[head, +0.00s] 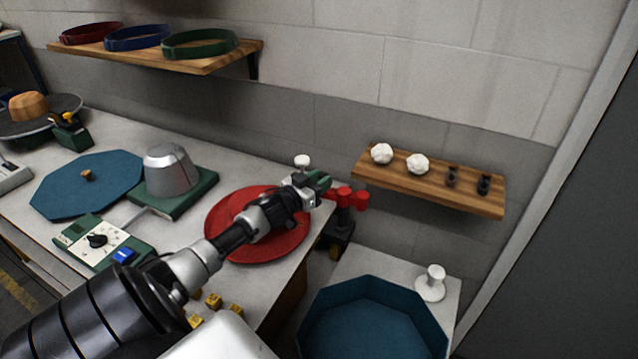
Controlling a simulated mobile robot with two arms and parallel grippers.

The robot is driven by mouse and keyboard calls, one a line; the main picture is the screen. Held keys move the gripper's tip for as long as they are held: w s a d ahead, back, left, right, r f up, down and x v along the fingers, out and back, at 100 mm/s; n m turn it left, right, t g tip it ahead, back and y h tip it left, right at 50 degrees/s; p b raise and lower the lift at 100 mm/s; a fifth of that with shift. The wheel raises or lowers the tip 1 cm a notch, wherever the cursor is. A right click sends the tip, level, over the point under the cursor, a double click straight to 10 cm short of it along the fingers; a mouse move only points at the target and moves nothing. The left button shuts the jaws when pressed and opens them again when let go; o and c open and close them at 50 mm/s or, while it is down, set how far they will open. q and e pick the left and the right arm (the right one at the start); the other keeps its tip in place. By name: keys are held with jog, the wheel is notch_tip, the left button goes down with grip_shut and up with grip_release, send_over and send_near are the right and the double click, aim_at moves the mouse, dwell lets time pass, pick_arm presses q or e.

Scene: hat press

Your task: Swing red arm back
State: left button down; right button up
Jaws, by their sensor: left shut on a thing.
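The red arm (345,198) shows at the bench's right end, on a dark post (340,231). A round red disc (262,250) lies to its left; my arm crosses over it, so part of the disc and the joint to the arm are hidden. My left gripper (319,184) is shut at the left end of the red arm's visible part. The fingers hide the exact place of contact. A white knob (302,160) stands just behind the gripper. My right gripper is not in view.
A silver hat block (169,170) on a green base, a blue octagonal plate (82,185) and a green control box (104,241) stand left on the bench. A blue octagonal bin (372,322) is at front right. A wooden shelf (430,184) hangs behind.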

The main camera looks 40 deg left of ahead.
pick_arm(q)
jog(key=shift+w+a+m+h+b, duration=0.15)
jog(key=shift+w+m+h+b, duration=0.2)
jog(key=shift+h, duration=0.3)
jog(key=shift+w+a+m+h+b, duration=0.1)
jog(key=shift+m+h+b, duration=0.05)
jog(key=shift+m+h, duration=0.4)
jog(key=c, duration=0.9)
grip_release()
jog(key=shift+o, duration=0.2)
jog(key=shift+s, duration=0.1)
jog(key=shift+s+f, duration=0.1)
jog(key=shift+s, duration=0.1)
jog(key=s+a+b, duration=0.1)
jog(key=s, duration=0.9)
jog(key=shift+a, duration=0.4)
